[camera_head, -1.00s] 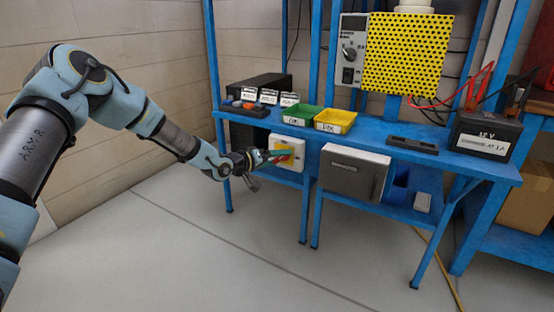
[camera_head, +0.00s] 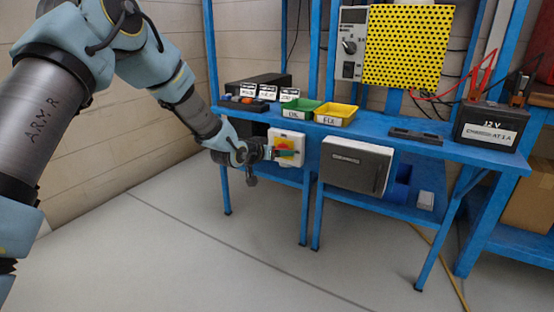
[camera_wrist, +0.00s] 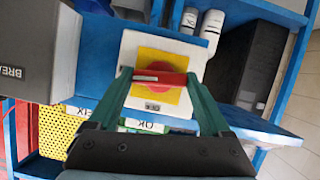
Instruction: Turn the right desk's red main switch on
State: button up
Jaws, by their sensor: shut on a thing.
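The main switch is a white box (camera_head: 299,143) on the front of the blue desk, with a yellow plate and a red handle. In the wrist view the white box (camera_wrist: 203,52), yellow plate (camera_wrist: 155,57) and red handle (camera_wrist: 160,77) face me. A label reading OFF (camera_wrist: 152,106) shows beside the plate. My gripper (camera_wrist: 160,78) has its green fingers at the two ends of the red handle, shut on it. In the head view my gripper (camera_head: 279,153) covers part of the switch.
A grey box (camera_head: 356,166) hangs right of the switch. The floor in front is clear.

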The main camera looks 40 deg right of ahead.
jog(key=shift+m+b, duration=0.5)
jog(key=shift+b, duration=0.05)
jog(key=shift+t, duration=0.4)
jog(key=o, duration=1.2)
jog(key=shift+c, duration=0.2)
jog(key=v, duration=1)
jog(key=shift+a+r, duration=0.3)
jog(key=shift+a, duration=0.05)
jog(key=shift+s, duration=0.1)
